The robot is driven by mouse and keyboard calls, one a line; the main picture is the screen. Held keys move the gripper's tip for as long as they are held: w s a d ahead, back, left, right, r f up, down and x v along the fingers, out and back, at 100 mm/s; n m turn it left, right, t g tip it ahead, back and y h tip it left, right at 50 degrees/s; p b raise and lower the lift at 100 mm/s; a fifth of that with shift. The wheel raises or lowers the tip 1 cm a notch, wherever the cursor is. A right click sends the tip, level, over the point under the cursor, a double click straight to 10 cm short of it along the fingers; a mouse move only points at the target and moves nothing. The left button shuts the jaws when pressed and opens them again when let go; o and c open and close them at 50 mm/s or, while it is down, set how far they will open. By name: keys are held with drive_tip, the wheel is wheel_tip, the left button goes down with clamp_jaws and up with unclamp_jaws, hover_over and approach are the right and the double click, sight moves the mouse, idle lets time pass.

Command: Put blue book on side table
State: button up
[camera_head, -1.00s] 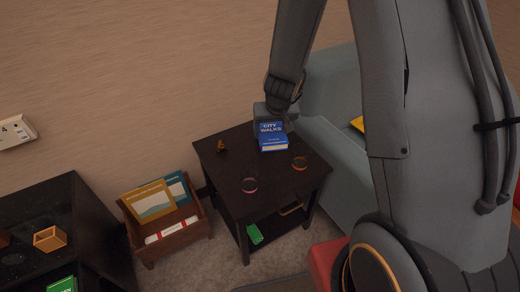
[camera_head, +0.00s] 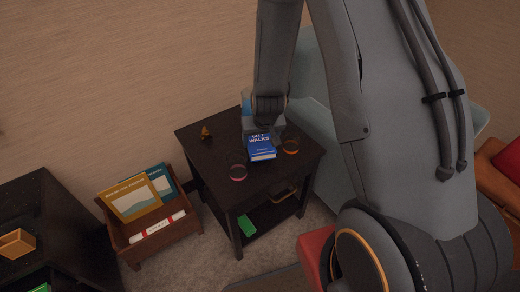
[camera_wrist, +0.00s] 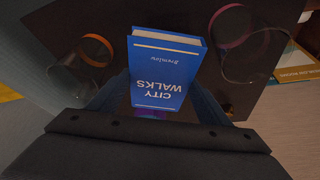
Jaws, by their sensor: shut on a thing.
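The blue book (camera_head: 261,147), titled "City Walks", is over the dark side table (camera_head: 218,170), near the middle of its top. My gripper (camera_head: 262,130) is shut on the book's far end and points down at the table. In the wrist view the blue book (camera_wrist: 167,68) extends out from my gripper (camera_wrist: 155,108), with its cover and page edges showing. I cannot tell whether the book touches the tabletop.
A small orange figurine (camera_head: 206,133) stands at the back left. A wooden magazine rack (camera_head: 160,243) is left of the table.

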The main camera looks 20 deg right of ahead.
drive_tip(key=shift+f, duration=2.15)
drive_tip(key=shift+f, duration=0.15)
drive_tip(key=o, duration=1.2)
